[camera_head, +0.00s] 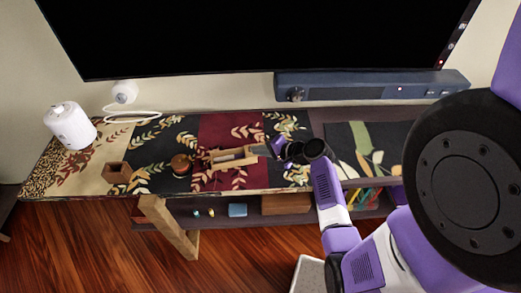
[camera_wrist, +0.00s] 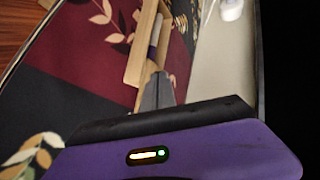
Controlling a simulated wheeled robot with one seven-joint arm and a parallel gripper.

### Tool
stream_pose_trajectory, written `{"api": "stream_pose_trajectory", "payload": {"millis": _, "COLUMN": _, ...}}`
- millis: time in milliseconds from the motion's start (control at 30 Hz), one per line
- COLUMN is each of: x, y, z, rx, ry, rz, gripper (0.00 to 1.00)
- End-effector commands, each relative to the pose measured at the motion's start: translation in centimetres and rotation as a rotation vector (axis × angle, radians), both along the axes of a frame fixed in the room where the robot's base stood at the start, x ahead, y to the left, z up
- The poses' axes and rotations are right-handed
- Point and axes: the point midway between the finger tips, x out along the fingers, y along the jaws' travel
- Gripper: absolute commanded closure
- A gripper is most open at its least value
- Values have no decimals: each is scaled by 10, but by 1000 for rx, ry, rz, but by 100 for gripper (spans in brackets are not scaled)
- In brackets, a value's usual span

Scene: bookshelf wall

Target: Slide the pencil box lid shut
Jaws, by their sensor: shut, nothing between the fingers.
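The pencil box (camera_head: 222,163) is a long light-wood box lying on the dark red part of the patterned runner. It also shows in the wrist view (camera_wrist: 134,66), running up to the top edge. Its top is partly open, with a pale and greyish item showing inside. Where the lid ends is hard to tell. My gripper (camera_head: 266,150) is shut and empty at the right end of the box. In the wrist view, my grey fingertips (camera_wrist: 158,78) are at the near end of the box, close to or touching it; I cannot tell which.
A round brown pot (camera_head: 181,165) stands just left of the box, with a square wooden cup (camera_head: 117,172) farther left. A white canister (camera_head: 70,126) stands at the far left. A dark soundbar (camera_head: 370,86) and large screen (camera_head: 250,35) are behind. The runner's right part is clear.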

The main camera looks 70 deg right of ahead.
Motion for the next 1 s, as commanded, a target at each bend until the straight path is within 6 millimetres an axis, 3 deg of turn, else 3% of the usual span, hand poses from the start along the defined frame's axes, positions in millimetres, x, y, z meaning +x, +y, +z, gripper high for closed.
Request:
{"api": "stream_pose_trajectory", "payload": {"millis": 300, "x": 75, "y": 49, "z": 3, "rx": 2, "ry": 2, "rz": 12, "gripper": 100}}
{"api": "stream_pose_trajectory", "payload": {"millis": 500, "x": 106, "y": 68, "z": 1, "rx": 1, "ry": 1, "rz": 7, "gripper": 100}}
{"api": "stream_pose_trajectory", "payload": {"millis": 1000, "x": 112, "y": 71, "z": 0, "rx": 1, "ry": 0, "rz": 4, "gripper": 100}}
